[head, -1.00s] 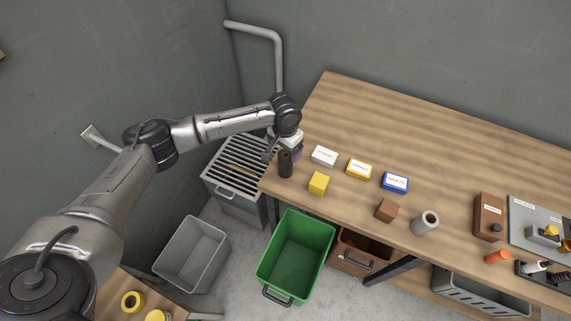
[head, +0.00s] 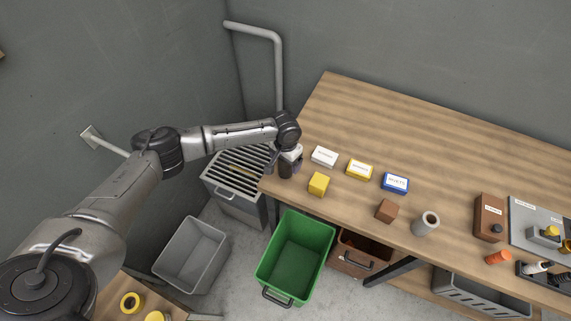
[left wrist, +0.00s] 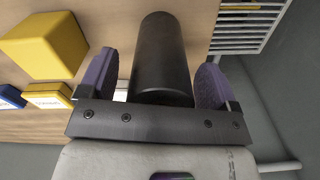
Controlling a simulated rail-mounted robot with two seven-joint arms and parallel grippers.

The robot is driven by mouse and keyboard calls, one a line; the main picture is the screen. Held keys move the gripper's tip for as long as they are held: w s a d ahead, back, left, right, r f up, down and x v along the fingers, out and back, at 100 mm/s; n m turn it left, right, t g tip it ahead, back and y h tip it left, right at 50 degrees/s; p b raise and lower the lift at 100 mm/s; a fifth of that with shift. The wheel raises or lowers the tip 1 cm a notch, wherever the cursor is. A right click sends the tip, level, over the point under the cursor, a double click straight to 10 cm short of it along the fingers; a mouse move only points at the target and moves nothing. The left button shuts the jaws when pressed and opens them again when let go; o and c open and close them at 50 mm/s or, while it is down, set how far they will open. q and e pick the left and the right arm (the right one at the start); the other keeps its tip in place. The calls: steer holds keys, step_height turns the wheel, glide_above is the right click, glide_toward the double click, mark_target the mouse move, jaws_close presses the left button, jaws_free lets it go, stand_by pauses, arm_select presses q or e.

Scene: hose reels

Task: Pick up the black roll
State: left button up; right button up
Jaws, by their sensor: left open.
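The black roll (head: 285,171) stands upright near the left end of the wooden table, partly hidden by my left gripper (head: 288,160) in the head view. In the left wrist view the roll (left wrist: 161,50) lies between the two purple-padded fingers of my left gripper (left wrist: 155,80). The fingers are open, one on each side of it, and a gap shows on both sides. My right gripper is in neither view.
A yellow block (head: 318,183) stands close to the right of the roll; it also shows in the left wrist view (left wrist: 45,45). A white box (head: 324,156), a yellow-white box (head: 359,169) and a blue box (head: 395,182) lie further right. A green bin (head: 294,256) stands below the table edge.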

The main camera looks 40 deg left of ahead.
arm_select(q)
steer(key=c, duration=1.1)
steer(key=shift+r, duration=0.15)
